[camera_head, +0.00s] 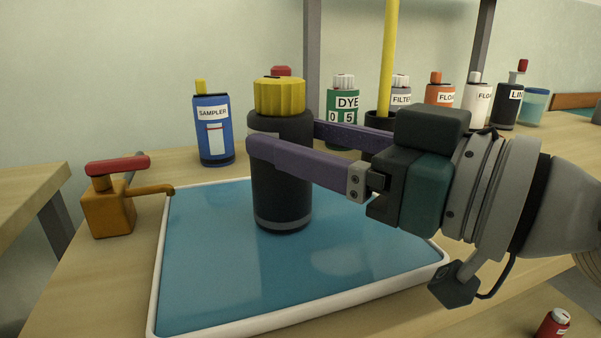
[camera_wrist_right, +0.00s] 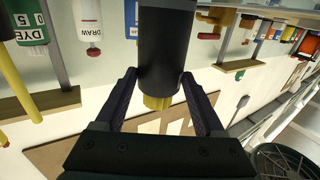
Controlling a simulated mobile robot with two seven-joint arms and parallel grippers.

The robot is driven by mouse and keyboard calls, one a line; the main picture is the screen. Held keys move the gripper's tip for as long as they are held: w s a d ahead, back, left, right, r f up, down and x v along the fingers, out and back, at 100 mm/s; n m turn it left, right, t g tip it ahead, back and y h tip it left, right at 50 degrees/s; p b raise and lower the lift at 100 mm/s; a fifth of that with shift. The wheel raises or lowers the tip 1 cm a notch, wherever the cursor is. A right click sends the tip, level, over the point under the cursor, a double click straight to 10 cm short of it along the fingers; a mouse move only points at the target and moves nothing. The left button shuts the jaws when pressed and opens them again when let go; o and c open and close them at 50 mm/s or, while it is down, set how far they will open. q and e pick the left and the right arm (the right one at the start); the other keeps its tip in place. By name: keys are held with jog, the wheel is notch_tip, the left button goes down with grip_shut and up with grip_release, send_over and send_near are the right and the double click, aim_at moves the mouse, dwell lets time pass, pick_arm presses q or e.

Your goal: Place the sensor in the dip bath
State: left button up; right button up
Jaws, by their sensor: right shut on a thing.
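My right gripper (camera_head: 282,142) is shut on a black cylinder with a ribbed yellow cap (camera_head: 282,180), which I take to be the sensor. Its purple fingers sit on either side of the upper body and hide most of its label. The sensor is upright over the blue surface of the white-rimmed dip bath (camera_head: 160,265); I cannot tell whether its base touches. In the right wrist view the sensor (camera_wrist_right: 168,45) lies between the two fingers (camera_wrist_right: 160,85), yellow cap toward the palm. My left gripper is not in view.
An orange tap with a red handle (camera_head: 108,210) stands left of the bath, its spout reaching the rim. A blue SAMPLER bottle (camera_head: 212,140) stands behind. DYE (camera_head: 343,125), FILTER and other bottles line the back right. A small red can (camera_head: 553,325) is at the lower right.

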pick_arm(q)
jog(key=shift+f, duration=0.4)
pick_arm(e)
jog(key=shift+f, duration=0.55)
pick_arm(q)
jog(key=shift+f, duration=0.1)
pick_arm(e)
jog(key=shift+f, duration=0.15)
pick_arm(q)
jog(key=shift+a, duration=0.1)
pick_arm(e)
jog(key=o, duration=1.5)
jog(key=shift+r, duration=0.2)
jog(key=b+v, duration=0.1)
jog(key=v, duration=0.2)
jog(key=b+v, duration=0.1)
jog(key=v, duration=0.3)
jog(key=b+v, duration=0.1)
jog(key=v, duration=0.3)
jog(key=shift+s+f, duration=0.1)
jog(key=shift+f, duration=0.2)
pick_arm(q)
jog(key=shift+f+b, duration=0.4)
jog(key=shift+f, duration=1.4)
pick_arm(e)
jog(key=shift+s+d+r, duration=0.25)
jog(key=shift+s+d, duration=0.05)
jog(key=shift+s, duration=0.05)
